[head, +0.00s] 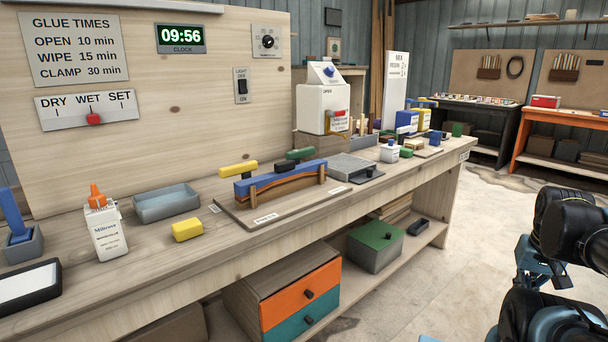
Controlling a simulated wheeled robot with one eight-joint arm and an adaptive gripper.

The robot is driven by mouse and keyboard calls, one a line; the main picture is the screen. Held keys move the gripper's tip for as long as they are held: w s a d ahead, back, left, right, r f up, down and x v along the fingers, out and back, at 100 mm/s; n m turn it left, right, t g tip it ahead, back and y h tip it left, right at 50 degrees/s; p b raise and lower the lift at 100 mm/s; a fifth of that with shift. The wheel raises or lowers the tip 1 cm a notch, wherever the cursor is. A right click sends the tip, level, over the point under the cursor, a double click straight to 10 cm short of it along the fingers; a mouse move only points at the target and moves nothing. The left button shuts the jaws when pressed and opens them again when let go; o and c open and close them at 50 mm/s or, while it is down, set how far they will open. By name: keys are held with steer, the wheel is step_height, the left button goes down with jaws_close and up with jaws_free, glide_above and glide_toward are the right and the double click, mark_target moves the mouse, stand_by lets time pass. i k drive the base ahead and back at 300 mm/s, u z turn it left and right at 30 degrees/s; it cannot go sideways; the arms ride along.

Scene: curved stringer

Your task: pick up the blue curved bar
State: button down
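The blue curved bar (281,178) lies along the top of a jig on the workbench, near the middle of the head view. An orange-brown curved strip (283,187) shows just under it. Upright wooden posts stand against its near side. The jig's flat base board (345,189) rests on the bench top. A yellow-handled piece (238,169) and a green-handled piece (299,154) are just behind the bar; whether they touch it I cannot tell. Black and blue links of my arm show at the right edge, well apart from the bar. My gripper is not in view.
On the workbench (200,243), a glue bottle (107,233), grey tray (166,204) and yellow block (187,230) stand left of the jig. A grey plate (351,168) and several small containers stand to its right. A panel rises behind. Floor (455,240) in front is open.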

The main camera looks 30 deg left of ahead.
mark_target(288, 168)
steer(key=u, duration=1.85)
steer(key=i, duration=0.1)
steer(key=z, duration=0.1)
